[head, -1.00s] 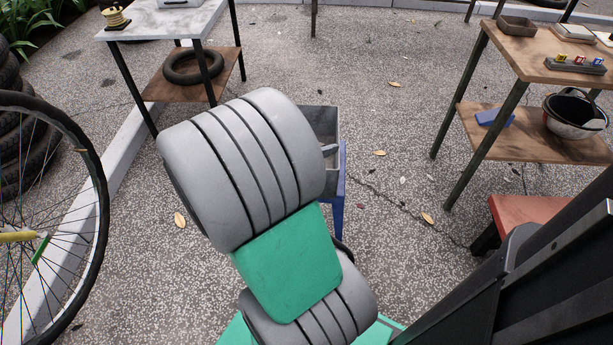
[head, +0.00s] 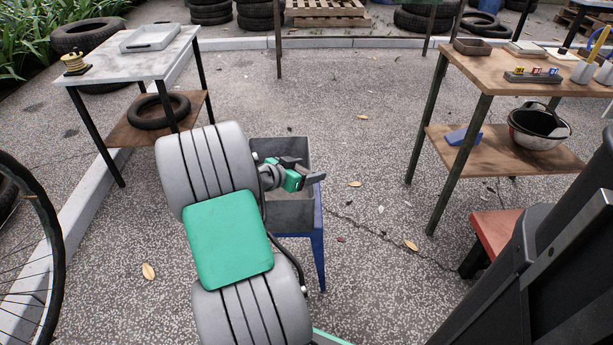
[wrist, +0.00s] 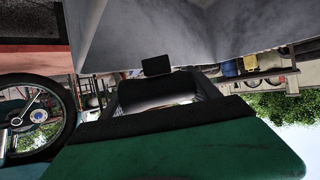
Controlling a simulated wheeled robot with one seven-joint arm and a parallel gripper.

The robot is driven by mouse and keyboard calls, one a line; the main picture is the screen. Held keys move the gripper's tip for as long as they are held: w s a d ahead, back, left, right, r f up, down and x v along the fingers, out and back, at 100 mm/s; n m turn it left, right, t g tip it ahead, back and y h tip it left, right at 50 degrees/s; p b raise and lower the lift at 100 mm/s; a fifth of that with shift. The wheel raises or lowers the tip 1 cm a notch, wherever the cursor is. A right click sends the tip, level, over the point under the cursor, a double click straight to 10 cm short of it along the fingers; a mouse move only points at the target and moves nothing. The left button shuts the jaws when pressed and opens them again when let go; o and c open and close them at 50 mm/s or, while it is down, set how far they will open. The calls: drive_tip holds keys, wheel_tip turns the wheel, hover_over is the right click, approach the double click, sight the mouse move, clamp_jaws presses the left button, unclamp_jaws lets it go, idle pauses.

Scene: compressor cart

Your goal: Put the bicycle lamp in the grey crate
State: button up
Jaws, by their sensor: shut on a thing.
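The grey crate (head: 303,150) sits on a blue stand in the middle of the head view. My gripper (head: 306,172) is over the crate, reaching across toward its right wall. It is shut on a small dark thing, which I take for the bicycle lamp; its shape is hard to make out. In the wrist view, my gripper (wrist: 157,78) shows dark parts beyond its green body, and the held thing is hard to tell from the fingers. A pale grey wall (wrist: 180,30), seemingly the crate's, fills the top there. My arm hides the crate's left part.
The blue stand (head: 318,240) carries the crate. A table with a white top (head: 150,45) stands at the left, a wooden table (head: 500,75) at the right with a bowl (head: 540,125) on its lower shelf. A red-topped bench (head: 500,238) is near right. Open ground lies between.

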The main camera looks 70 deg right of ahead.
drive_tip(key=shift+f, duration=0.1)
drive_tip(key=shift+f+b, duration=0.3)
drive_tip(key=shift+f, duration=0.2)
drive_tip(key=o, duration=1.4)
drive_tip(key=shift+r, duration=0.1)
